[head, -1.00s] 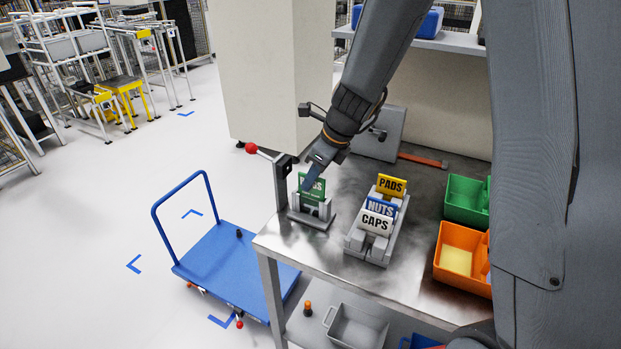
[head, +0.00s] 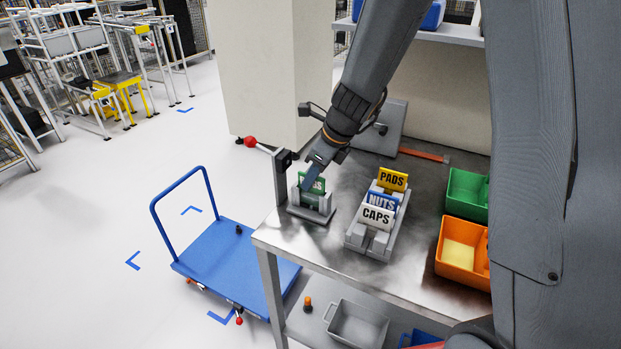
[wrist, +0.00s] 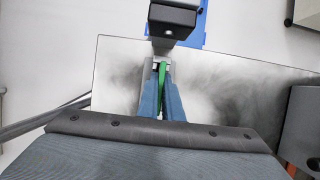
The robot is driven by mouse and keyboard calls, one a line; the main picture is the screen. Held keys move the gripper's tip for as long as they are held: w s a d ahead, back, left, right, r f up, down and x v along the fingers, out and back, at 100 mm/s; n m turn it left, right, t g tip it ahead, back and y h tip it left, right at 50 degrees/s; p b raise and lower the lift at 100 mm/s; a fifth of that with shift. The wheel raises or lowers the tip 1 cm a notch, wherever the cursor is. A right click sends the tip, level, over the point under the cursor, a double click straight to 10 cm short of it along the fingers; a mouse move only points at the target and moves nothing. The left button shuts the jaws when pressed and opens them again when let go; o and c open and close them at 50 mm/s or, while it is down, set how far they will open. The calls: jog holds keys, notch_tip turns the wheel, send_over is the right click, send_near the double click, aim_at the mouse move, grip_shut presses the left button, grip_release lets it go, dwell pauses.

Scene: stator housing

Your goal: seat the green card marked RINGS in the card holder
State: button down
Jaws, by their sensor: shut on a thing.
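The green card (head: 311,184) stands upright in the grey card holder (head: 312,214) near the left edge of the metal table. Its lettering is partly hidden by my gripper. My gripper (head: 314,180) is shut on the card from above. In the wrist view the card shows edge-on as a thin green strip (wrist: 162,74) between the two blue fingers of my gripper (wrist: 163,88). The holder's grey uprights stand on both sides of the card. I cannot tell whether the card's lower edge touches the bottom of the holder.
A grey rack (head: 372,240) with cards marked PADS, NUTS and CAPS stands to the right. A post with a red-knobbed lever (head: 250,142) rises just left of the holder. Green (head: 466,193) and orange (head: 462,250) bins stand at the right. A blue cart (head: 225,262) is beside the table.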

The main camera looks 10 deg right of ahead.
jog(key=c, duration=1.8)
grip_release()
jog(key=shift+c, duration=0.2)
jog(key=shift+p+v, duration=2.2)
jog(key=shift+v, duration=0.05)
jog(key=shift+r, duration=0.15)
jog(key=v, duration=0.7)
jog(key=shift+r+b, duration=0.25)
jog(key=shift+b, duration=0.15)
jog(key=shift+s+d, duration=0.1)
jog(key=shift+d, duration=0.05)
